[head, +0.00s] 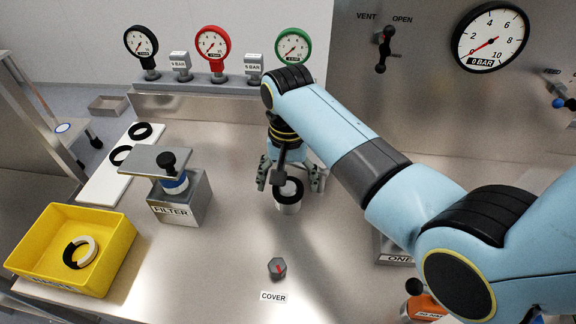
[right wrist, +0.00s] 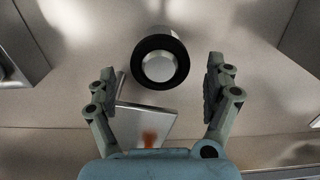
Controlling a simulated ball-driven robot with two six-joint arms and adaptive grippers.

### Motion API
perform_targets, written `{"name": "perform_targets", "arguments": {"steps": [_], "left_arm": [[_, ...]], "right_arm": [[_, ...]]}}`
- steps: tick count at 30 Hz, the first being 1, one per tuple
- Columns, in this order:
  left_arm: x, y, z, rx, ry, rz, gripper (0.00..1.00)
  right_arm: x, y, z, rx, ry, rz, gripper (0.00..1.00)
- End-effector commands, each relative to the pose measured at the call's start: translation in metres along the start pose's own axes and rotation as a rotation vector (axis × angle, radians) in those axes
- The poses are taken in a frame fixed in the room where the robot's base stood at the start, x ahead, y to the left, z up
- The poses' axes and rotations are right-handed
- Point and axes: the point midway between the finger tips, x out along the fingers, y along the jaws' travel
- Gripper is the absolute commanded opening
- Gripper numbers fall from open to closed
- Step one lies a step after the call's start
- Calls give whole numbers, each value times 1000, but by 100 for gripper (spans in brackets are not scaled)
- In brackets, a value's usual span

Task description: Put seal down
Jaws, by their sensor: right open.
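A black ring seal (head: 289,190) sits on the upper end of a short silver cylinder (head: 289,207) standing on the bench. In the right wrist view the black seal (right wrist: 138,66) surrounds the cylinder's round silver end (right wrist: 159,66). My right gripper (head: 291,184) is open above the cylinder, and part of it hides the seal in the head view. In the right wrist view the open fingers (right wrist: 166,82) are apart on either side, with clear gaps to the seal. My left gripper is in neither view.
Two black rings (head: 141,131) lie on a white board at left. A yellow bin (head: 117,222) holds a black-and-white ring (head: 80,252). The filter block (head: 181,204) stands left of the cylinder. A dark knob (head: 277,268) is near the COVER label; the bench between is clear.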

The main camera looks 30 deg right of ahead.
Motion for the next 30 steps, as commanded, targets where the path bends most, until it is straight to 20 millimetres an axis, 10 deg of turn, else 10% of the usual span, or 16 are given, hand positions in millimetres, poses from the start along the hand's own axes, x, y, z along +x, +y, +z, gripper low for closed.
{"name": "perform_targets", "arguments": {"steps": [18, 30], "left_arm": [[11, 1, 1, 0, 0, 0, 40], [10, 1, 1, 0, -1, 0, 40]], "right_arm": [[-119, -1, 0, 0, 1, -2, 86], [-128, 0, 0, 0, -1, 0, 86]]}}
